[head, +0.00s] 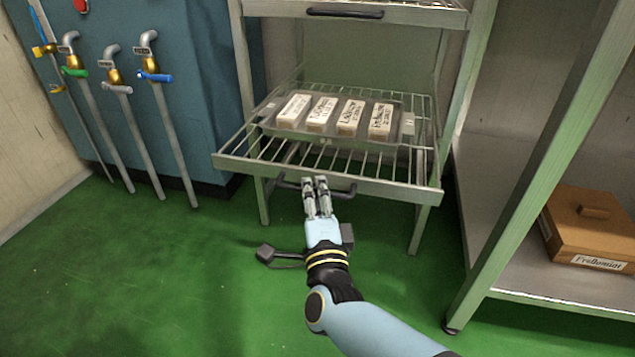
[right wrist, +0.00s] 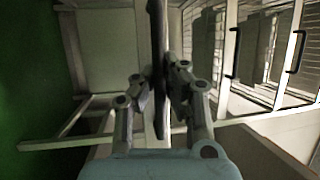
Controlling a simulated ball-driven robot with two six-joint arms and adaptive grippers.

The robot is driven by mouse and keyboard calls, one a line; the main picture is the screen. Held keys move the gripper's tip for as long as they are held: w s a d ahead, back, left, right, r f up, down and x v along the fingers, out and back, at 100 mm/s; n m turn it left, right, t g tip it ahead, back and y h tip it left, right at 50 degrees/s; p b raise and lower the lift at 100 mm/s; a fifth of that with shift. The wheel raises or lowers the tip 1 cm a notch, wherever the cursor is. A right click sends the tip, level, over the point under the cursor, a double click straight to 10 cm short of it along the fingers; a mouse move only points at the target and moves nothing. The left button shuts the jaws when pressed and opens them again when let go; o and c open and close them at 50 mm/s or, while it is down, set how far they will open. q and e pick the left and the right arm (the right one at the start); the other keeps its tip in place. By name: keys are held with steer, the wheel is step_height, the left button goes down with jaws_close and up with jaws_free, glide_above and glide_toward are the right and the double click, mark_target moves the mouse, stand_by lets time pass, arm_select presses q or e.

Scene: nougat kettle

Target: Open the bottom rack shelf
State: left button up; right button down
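The bottom rack shelf (head: 243,163) is a wire-grid drawer with a metal front, standing out forward of the rack's posts. Its dark bar handle (head: 345,192) runs along the front; it also shows upright in the right wrist view (right wrist: 158,50). My right gripper (head: 315,181) is at the middle of this handle. Its fingers (right wrist: 160,95) lie on both sides of the bar, close against it. The fingers hide part of the handle in the head view. My left gripper is not in view.
A tray with several white labelled blocks (head: 349,117) sits on the shelf. An upper shelf with a dark handle (head: 345,12) is above. Taps and pipes (head: 115,78) stand at left. A brown box (head: 590,232) lies on a low shelf at right. The green floor in front is clear.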

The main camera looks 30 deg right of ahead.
steer(key=shift+s+a+f, duration=0.2)
steer(key=shift+s+a, duration=0.15)
steer(key=shift+a, duration=0.05)
steer(key=c, duration=1.4)
jaws_free()
steer(key=shift+r, duration=0.1)
